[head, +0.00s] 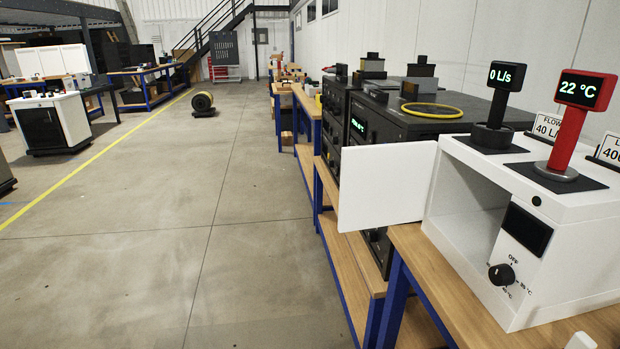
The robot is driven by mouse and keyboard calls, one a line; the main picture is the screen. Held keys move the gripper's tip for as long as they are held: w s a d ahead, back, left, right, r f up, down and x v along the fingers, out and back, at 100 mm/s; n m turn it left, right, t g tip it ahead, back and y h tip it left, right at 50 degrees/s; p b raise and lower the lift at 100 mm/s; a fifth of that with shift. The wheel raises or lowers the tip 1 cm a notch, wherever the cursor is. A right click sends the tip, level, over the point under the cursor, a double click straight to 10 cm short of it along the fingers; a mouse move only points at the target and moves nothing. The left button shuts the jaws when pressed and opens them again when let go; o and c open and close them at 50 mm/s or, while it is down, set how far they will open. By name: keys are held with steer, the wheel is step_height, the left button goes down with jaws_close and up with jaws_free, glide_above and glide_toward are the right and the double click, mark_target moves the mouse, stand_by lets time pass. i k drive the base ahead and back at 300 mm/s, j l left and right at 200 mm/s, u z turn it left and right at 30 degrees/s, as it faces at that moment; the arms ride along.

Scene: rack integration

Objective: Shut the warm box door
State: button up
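The warm box (568,259) is a white cabinet on a wooden bench at the right. Its front shows an open cavity, a dark display and a black dial marked OFF and with temperatures. Its white door (385,187) stands wide open, swung out to the left of the cavity over the bench's front edge. The inside of the box looks empty where I can see it. My gripper is not in view, so its state and its distance from the door do not show.
On the box stand a black 0 L/s display (506,76) and a red-stemmed 22 °C display (584,90). Dark rack equipment (400,125) with a yellow ring sits behind the door. Blue-legged benches (350,270) run along the right.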

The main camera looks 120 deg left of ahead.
mark_target(381, 185)
steer(key=k+j+u, duration=0.15)
steer(key=u, duration=0.25)
steer(key=j+u, duration=0.45)
steer(key=k+j+u, duration=0.1)
steer(key=j+u, duration=0.15)
steer(key=u, duration=0.15)
steer(key=j+u, duration=0.15)
steer(key=j, duration=0.65)
steer(key=j+u, duration=0.15)
steer(key=j, duration=0.7)
steer(key=i+j+u, duration=0.15)
steer(key=j, duration=0.65)
steer(key=k+j+u, duration=0.1)
steer(key=k+j, duration=0.65)
steer(key=l, duration=0.35)
steer(key=i+l, duration=0.1)
steer(key=l, duration=0.25)
